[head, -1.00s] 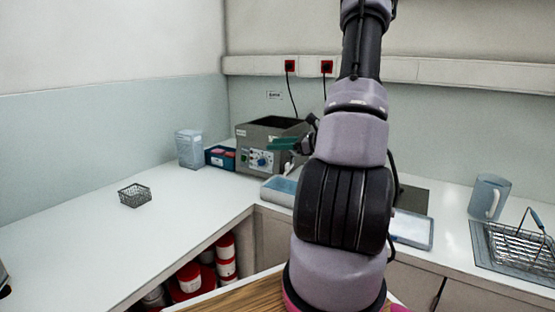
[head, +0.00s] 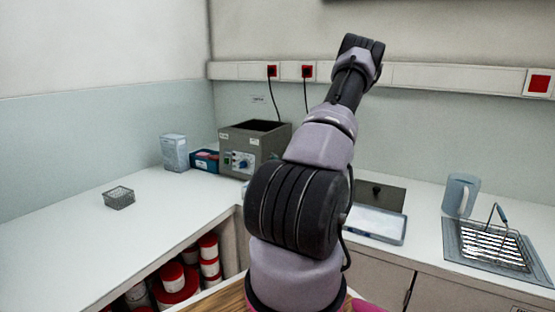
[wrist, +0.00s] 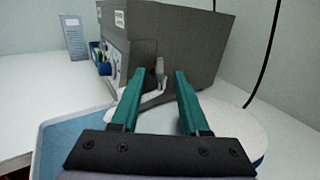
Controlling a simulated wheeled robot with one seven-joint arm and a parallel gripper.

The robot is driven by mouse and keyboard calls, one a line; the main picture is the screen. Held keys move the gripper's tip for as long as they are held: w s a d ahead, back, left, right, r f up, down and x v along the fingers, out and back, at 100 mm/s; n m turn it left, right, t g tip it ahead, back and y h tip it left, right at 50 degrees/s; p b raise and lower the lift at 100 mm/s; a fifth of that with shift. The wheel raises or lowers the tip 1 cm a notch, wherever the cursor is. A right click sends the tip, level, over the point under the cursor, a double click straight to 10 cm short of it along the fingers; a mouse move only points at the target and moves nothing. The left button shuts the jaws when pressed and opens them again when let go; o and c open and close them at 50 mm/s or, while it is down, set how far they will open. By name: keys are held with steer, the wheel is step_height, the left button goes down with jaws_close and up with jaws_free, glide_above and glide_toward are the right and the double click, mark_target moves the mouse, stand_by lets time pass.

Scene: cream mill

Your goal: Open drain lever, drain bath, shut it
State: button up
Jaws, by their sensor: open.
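The bath (head: 252,148) is a grey box with a dark open top and a control panel with a blue knob, on the back counter. It fills the upper middle of the wrist view (wrist: 190,40). A small pale upright piece (wrist: 160,70) at the bath's side looks like the drain lever; I cannot tell its exact position. My gripper (wrist: 158,88) has two teal fingers, open and empty, on either side of the line to this piece. I cannot tell whether they touch it. In the head view my arm hides the gripper and lever.
A white round thing (wrist: 240,122) lies below and right of the fingers, a blue tray (wrist: 72,138) to the left. A black cable (wrist: 266,55) hangs at right. The left counter is mostly clear.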

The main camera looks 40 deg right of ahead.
steer(key=shift+w+d, duration=0.2)
steer(key=shift+w, duration=1.15)
jaws_close()
